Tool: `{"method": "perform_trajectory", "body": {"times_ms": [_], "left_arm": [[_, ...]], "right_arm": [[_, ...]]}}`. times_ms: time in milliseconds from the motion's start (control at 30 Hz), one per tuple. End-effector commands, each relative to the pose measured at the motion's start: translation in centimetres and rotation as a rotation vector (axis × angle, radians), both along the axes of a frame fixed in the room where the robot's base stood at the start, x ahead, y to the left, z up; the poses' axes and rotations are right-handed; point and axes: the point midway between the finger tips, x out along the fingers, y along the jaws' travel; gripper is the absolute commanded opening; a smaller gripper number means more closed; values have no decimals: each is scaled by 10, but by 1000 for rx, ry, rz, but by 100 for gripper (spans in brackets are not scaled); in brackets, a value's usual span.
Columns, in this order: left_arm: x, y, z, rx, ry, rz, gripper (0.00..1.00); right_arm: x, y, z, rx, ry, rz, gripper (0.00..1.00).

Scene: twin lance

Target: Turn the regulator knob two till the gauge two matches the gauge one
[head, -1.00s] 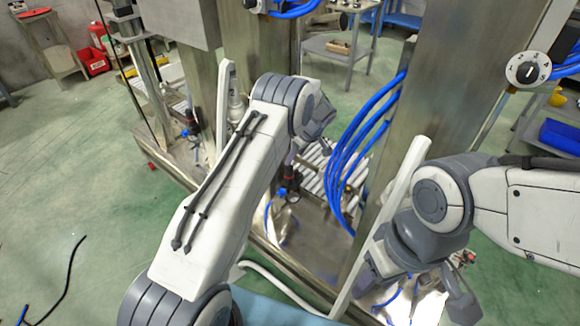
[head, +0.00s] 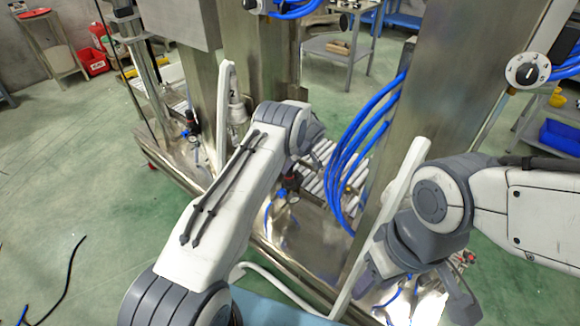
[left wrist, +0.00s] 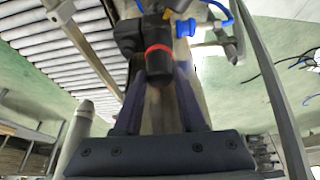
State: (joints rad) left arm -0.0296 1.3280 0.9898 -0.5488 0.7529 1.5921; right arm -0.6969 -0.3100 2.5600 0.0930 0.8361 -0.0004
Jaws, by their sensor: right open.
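A dark regulator knob with a red ring (left wrist: 158,62) is in the middle of the left wrist view, with a blue round part (left wrist: 185,28) beside it. My left gripper (left wrist: 160,75) has its two dark fingers on either side of the knob, apart, and I cannot see contact. In the head view a regulator with a red ring (head: 291,181) shows just below my left wrist, whose gripper is mostly hidden there. Another dark regulator (head: 190,121) stands further left on the steel bench. My right gripper (head: 428,292) is open and empty at the lower right. I cannot read a gauge face.
A steel post (head: 425,110) with blue hoses (head: 352,145) stands between my arms. A white numbered dial (head: 527,70) is at the upper right. A roller conveyor (head: 322,175) lies behind the bench. Green floor (head: 70,200) at the left is mostly clear.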

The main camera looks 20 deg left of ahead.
Motion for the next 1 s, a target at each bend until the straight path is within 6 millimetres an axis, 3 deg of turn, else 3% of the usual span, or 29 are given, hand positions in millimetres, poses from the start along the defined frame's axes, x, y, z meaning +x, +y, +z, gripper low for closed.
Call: {"method": "perform_trajectory", "body": {"times_ms": [467, 1000], "left_arm": [[-1, 0, 0, 0, 1, -94, 0], [-4, 3, 1, -1, 2, -563, 0]], "right_arm": [[0, 0, -2, 0, 0, 0, 50], [0, 0, -7, 0, 0, 0, 50]]}}
